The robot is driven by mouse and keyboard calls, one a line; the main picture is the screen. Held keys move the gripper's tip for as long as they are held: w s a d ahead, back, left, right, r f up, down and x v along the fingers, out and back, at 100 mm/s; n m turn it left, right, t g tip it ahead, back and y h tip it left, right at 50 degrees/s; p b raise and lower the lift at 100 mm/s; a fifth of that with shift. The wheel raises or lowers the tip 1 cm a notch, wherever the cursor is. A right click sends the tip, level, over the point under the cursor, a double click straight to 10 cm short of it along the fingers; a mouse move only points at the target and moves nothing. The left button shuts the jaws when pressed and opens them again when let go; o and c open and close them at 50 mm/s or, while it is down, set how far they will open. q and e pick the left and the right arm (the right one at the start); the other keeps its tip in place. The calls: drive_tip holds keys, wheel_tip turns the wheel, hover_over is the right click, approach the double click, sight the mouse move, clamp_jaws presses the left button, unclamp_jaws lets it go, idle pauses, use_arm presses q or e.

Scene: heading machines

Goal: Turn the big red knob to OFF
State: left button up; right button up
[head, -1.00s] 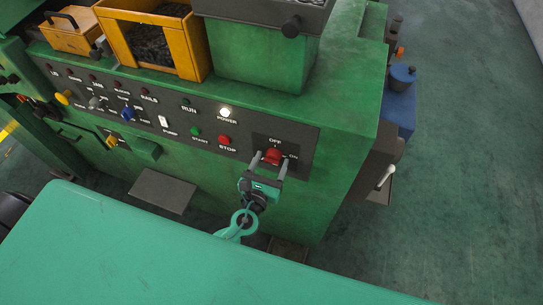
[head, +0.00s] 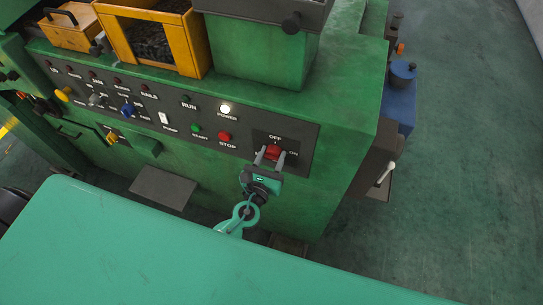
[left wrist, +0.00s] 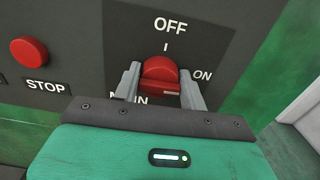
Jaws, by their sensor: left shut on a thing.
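The big red knob (head: 273,152) sits on the dark control panel at the front of the green machine, with OFF above it and ON to its right. In the left wrist view the knob (left wrist: 160,74) shows between two grey fingers, with a short white mark just below the word OFF. My left gripper (head: 269,156) is shut on the knob, one finger on each side; it also shows in the left wrist view (left wrist: 163,85). The fingers partly cover the label MAIN. My right gripper is not in view.
The red STOP button (head: 225,137) is left of the knob, beside the green START button (head: 195,128). A blue container (head: 400,105) stands right of the machine. The floor at the right is clear.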

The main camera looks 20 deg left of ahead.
use_arm(q)
drive_tip(key=n+b, duration=0.1)
drive_tip(key=n, duration=0.1)
drive_tip(key=n+b, duration=0.2)
drive_tip(key=shift+a+f, duration=0.1)
drive_tip(key=shift+f, duration=0.1)
drive_tip(key=n+b, duration=0.2)
drive_tip(key=n, duration=0.2)
drive_tip(key=shift+n+b, duration=0.3)
drive_tip(key=shift+b, duration=0.05)
drive_tip(key=n+b, duration=0.1)
drive_tip(key=n, duration=0.2)
drive_tip(key=shift+a+n+b, duration=0.1)
drive_tip(key=shift+n+b, duration=0.2)
drive_tip(key=shift+n, duration=0.1)
drive_tip(key=shift+f+n+b, duration=0.1)
drive_tip(key=shift+n+b, duration=0.3)
drive_tip(key=shift+n, duration=2.1)
drive_tip(key=shift+b, duration=0.3)
drive_tip(key=o, duration=1)
drive_tip(key=shift+c, duration=0.2)
drive_tip(key=shift+s, duration=0.1)
